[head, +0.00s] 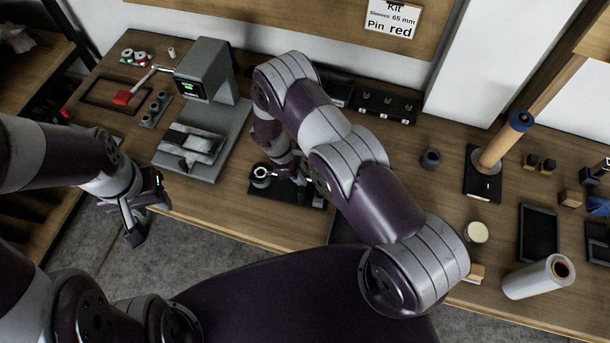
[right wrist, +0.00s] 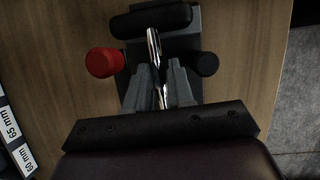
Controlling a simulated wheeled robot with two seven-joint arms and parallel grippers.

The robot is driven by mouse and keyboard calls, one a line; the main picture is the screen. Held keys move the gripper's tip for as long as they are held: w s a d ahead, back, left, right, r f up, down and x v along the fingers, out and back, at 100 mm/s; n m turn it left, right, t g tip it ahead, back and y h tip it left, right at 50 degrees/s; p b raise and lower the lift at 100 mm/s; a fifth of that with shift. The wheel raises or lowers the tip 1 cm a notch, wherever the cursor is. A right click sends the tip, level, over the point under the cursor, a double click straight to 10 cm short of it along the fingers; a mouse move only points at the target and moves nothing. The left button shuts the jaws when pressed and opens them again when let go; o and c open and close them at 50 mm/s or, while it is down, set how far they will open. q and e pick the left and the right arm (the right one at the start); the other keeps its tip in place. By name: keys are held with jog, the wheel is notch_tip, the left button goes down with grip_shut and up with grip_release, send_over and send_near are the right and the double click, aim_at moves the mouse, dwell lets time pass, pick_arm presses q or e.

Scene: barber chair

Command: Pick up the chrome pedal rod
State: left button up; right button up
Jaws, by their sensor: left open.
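The chrome pedal rod (right wrist: 155,62) shows in the right wrist view, running lengthwise between the two grey fingers of my right gripper (right wrist: 159,82) over a dark base. The fingers are close on both sides of it; whether they press on it I cannot tell. In the head view my right gripper (head: 290,172) is down at the small dark fixture (head: 262,187) at the table's front, partly hidden by my right arm. My left gripper (head: 133,228) is open and empty, off the table's front left edge.
A red knob (right wrist: 100,62) and a black knob (right wrist: 205,63) flank the rod. A grey press (head: 205,85) stands at the left back. Posts, blocks and a white roll (head: 540,277) are on the right. A wall sign (head: 393,18) reads "Sleeves 65 mm, Pin red".

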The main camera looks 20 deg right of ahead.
jog(key=shift+w+f, duration=0.15)
jog(key=shift+f+b, duration=0.25)
jog(key=shift+b, duration=0.2)
dwell(0.5)
grip_shut()
